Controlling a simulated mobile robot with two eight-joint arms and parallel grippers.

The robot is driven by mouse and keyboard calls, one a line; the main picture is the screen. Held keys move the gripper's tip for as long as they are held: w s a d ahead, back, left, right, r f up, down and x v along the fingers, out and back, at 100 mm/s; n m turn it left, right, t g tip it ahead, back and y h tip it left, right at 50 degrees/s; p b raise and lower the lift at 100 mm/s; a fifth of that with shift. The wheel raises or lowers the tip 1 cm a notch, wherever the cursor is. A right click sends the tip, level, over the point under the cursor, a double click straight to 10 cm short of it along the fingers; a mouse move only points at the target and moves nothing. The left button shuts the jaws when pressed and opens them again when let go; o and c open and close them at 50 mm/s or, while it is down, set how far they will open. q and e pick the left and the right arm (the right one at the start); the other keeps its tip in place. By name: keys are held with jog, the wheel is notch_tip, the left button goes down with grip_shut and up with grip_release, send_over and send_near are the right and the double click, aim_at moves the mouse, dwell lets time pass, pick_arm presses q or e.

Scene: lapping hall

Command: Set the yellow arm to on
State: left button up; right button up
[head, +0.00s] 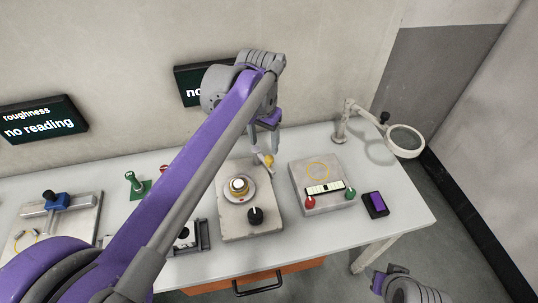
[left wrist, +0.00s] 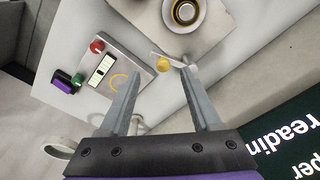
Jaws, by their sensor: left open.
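The yellow arm shows as a small yellow-ended lever (head: 267,160) at the back right corner of a grey machine base (head: 232,222). In the left wrist view, its round yellow end (left wrist: 163,65) sits beside a pale bar, close to the base's edge. My left gripper (head: 263,148) is open and points down just above the lever. In the left wrist view, the yellow end lies between and slightly beyond the open fingertips (left wrist: 161,76), with no clear contact. Part of my right arm's end (head: 398,287) shows at the lower right; its jaws cannot be made out.
The base carries a round plate (head: 239,187) and a black knob (head: 255,215). To its right stands a box (head: 326,181) with red and green knobs, then a purple-topped block (head: 376,204) and a magnifier (head: 406,141). Wall screens (head: 40,119) hang behind.

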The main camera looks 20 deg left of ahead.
aim_at(269, 158)
pick_arm(q)
jog(key=shift+g, duration=0.5)
jog(key=w+f, duration=0.1)
jog(key=f, duration=0.2)
jog(key=w+f, duration=0.1)
jog(key=f, duration=0.2)
jog(key=w+f+b, duration=0.1)
jog(key=f, duration=0.3)
jog(key=shift+w+d, duration=0.1)
jog(key=shift+w, duration=0.3)
grip_shut()
dwell(0.7)
